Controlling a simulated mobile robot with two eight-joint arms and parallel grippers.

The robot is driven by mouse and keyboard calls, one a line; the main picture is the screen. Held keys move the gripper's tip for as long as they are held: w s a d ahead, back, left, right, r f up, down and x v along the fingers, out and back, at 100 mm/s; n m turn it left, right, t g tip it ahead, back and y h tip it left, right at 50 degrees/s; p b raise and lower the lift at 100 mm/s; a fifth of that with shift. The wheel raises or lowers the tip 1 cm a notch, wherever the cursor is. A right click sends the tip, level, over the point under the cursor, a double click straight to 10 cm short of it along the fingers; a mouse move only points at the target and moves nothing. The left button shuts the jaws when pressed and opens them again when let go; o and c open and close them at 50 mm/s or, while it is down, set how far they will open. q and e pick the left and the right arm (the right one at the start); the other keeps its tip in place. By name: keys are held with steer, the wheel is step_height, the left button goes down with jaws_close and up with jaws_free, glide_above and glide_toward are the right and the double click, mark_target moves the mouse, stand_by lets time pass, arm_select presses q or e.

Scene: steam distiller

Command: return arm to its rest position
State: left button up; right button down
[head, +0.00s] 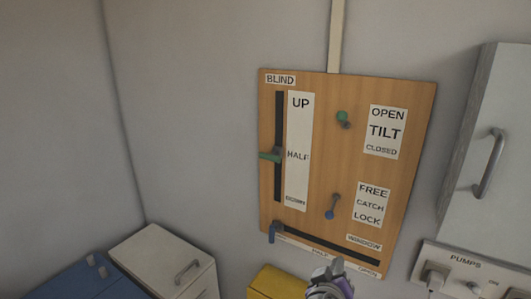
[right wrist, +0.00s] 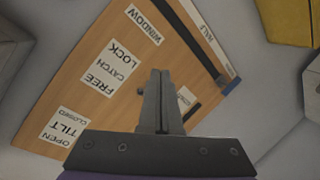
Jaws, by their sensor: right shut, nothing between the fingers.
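My right gripper (head: 336,267) is at the bottom of the head view, in front of the lower edge of a wooden wall panel (head: 318,150). In the right wrist view my right gripper (right wrist: 158,75) has its fingers together with nothing between them, and the panel (right wrist: 80,55) fills much of the background. I cannot tell from these views whether the gripper touches the panel. My left gripper is not in view.
The panel carries a green blind handle (head: 271,156) at HALF, a green tilt knob (head: 342,116), a blue catch lever (head: 330,212) and a blue window handle (head: 272,232). A grey cabinet (head: 492,140) and pumps panel (head: 470,268) are right. A yellow box (head: 275,283) is below.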

steer(key=s+d+f+m+g, duration=0.2)
steer(key=s+d+f+g, duration=0.2)
steer(key=s+f, duration=0.35)
steer(key=s+a+f+g+y, duration=0.3)
steer(key=s+f+y, duration=0.3)
steer(key=s+f, duration=0.6)
steer(key=shift+s+a+f+m+g+y, duration=0.35)
steer(key=shift+a+f, duration=0.15)
steer(key=shift+f, duration=0.1)
